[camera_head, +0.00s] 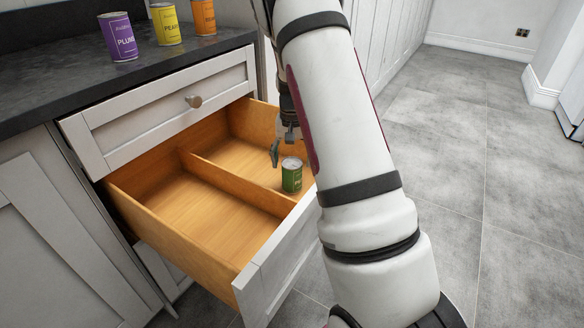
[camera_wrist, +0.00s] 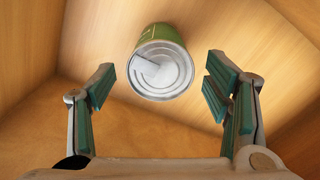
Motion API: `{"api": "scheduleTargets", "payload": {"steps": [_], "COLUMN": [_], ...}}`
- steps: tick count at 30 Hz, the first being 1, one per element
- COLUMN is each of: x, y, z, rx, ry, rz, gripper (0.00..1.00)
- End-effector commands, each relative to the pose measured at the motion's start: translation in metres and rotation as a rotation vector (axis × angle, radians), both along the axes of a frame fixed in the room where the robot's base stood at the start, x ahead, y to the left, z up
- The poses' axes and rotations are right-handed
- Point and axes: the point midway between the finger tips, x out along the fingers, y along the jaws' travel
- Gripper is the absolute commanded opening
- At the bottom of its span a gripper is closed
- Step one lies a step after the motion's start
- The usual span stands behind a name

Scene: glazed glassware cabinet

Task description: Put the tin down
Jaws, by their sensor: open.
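A green tin (camera_head: 291,175) stands upright in the far compartment of the open wooden drawer (camera_head: 205,210), near the drawer's front. In the wrist view the tin (camera_wrist: 161,66) shows its silver lid, ahead of the fingertips and roughly centred between them. My gripper (camera_wrist: 160,85) is open, with a clear gap on both sides of the tin. In the head view one finger of my gripper (camera_head: 275,152) shows just left of and above the tin.
A purple tin (camera_head: 118,37), a yellow tin (camera_head: 166,24) and an orange tin (camera_head: 204,17) stand on the dark countertop (camera_head: 60,81). A wooden divider (camera_head: 235,184) splits the drawer. The near-left compartment is empty. A closed drawer front (camera_head: 165,107) with a round knob is above.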

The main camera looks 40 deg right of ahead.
Motion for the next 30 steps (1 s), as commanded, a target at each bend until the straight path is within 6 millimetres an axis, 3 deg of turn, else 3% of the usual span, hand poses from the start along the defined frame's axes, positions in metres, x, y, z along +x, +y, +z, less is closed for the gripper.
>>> {"api": "scheduleTargets", "payload": {"steps": [3, 14, 20, 24, 30], "x": [0.0, -0.003, -0.03, -0.069, -0.138], "y": [0.0, 0.008, 0.061, 0.109, 0.168], "z": [0.026, 0.063, 0.122, 0.168, 0.217], "rx": [-0.001, 0.007, 0.058, 0.095, 0.122], "ry": [-0.001, -0.007, -0.033, -0.046, -0.055], "rz": [0.001, 0.012, 0.094, 0.185, 0.326], "gripper": [0.71, 0.71, 0.71, 0.71, 0.71]}}
